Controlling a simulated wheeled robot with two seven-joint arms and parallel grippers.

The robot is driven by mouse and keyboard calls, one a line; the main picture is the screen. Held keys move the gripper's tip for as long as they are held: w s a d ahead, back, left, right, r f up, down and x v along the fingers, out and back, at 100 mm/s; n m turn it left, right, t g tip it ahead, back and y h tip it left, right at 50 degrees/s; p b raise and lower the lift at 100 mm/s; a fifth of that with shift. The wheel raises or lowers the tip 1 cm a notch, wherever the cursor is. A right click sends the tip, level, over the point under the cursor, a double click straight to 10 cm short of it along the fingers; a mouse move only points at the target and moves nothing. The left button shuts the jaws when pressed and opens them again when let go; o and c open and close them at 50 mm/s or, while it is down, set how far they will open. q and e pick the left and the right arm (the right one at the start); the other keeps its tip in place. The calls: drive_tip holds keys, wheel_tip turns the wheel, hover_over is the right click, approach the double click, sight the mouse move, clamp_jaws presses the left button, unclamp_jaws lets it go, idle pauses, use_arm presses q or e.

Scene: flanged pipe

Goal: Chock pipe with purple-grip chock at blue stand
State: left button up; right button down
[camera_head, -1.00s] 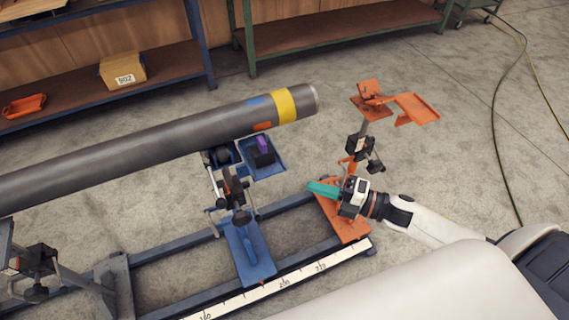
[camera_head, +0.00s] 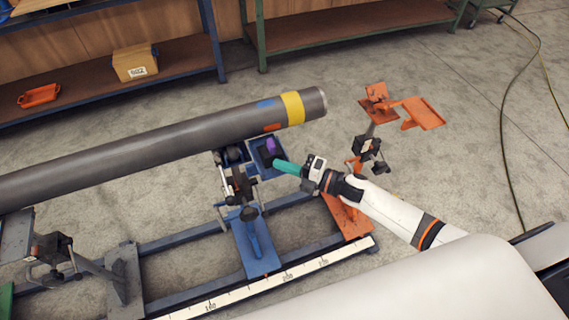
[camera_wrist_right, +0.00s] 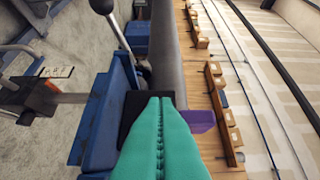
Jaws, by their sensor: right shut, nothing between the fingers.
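The grey pipe (camera_head: 150,143) with yellow, blue and orange bands lies across the stands, its banded end at the right. The blue stand (camera_head: 255,248) supports it near that end. The dark chock (camera_head: 265,157) with a purple grip (camera_head: 271,146) sits on a small blue tray (camera_head: 266,174) on the stand's right side. My right gripper (camera_head: 278,163) has its teal fingers shut and empty, with the tips close beside the chock. In the right wrist view the fingers overlap the dark chock (camera_wrist_right: 133,108), with the purple grip (camera_wrist_right: 201,121) at their right; contact cannot be told.
An orange stand (camera_head: 365,150) with an orange tray (camera_head: 424,112) stands at the right, beyond my right arm. A blue rail frame with a white scale (camera_head: 285,278) runs along the floor. Shelves with a box (camera_head: 135,63) stand behind. Floor at the far right is mostly clear.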

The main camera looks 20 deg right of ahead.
sight(281, 158)
drive_tip(key=w+b, duration=0.2)
drive_tip(key=w, duration=0.1)
drive_tip(key=shift+f, duration=0.15)
drive_tip(key=shift+w, duration=0.45)
drive_tip(key=shift+r, duration=0.2)
